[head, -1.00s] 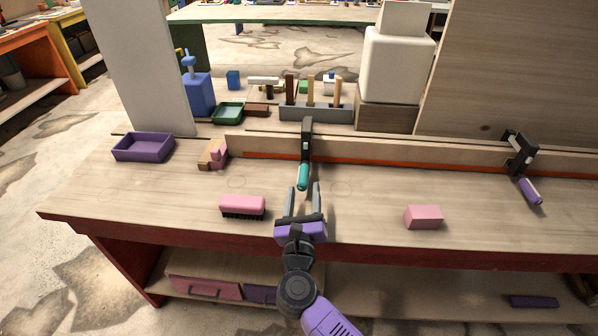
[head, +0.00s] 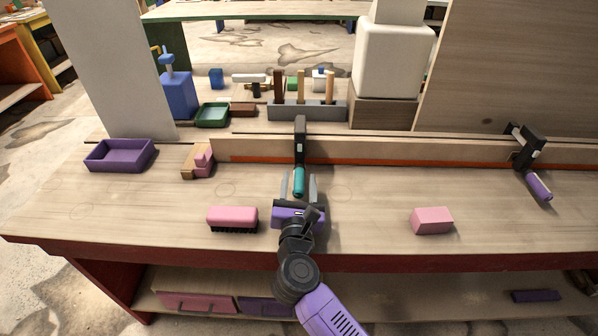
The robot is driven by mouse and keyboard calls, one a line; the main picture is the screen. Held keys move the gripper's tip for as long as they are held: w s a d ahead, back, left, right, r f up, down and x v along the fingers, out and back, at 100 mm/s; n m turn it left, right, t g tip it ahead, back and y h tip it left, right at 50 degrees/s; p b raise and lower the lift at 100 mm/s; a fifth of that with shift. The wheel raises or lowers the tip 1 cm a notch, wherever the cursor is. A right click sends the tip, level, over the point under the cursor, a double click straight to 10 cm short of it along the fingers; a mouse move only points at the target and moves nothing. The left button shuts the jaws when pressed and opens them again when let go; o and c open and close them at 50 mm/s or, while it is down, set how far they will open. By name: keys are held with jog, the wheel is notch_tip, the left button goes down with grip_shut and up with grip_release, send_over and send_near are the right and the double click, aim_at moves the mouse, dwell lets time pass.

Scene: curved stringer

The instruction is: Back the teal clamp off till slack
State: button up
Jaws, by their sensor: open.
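The teal clamp (head: 299,181) has a black bar and a teal handle, and it sits on the long wooden strip near the middle of the bench in the head view. Its handle points down toward me. My gripper (head: 298,188) is open, with one finger on each side of the handle's lower end in the picture. I cannot tell whether either finger touches the handle. The wooden strip (head: 400,153) has an orange line along its lower edge and runs across the bench.
A purple-handled clamp (head: 538,184) is on the strip at the right. A pink brush (head: 232,218) and a pink block (head: 431,220) lie either side of my gripper. A purple tray (head: 120,155) and a wood-and-pink piece (head: 199,161) are at the left. A grey tool holder (head: 306,111) stands behind.

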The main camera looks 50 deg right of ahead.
aim_at(299, 163)
jog(key=shift+x, duration=1.65)
grip_shut()
jog(key=shift+p, duration=0.4)
jog(key=n+p, duration=0.2)
jog(key=shift+r+n+p, duration=0.2)
jog(key=shift+n+p, duration=0.15)
jog(key=shift+n, duration=0.05)
jog(key=shift+a+f+n+p, duration=0.1)
jog(key=shift+f+n+p, duration=0.1)
jog(key=shift+n+p, duration=1.4)
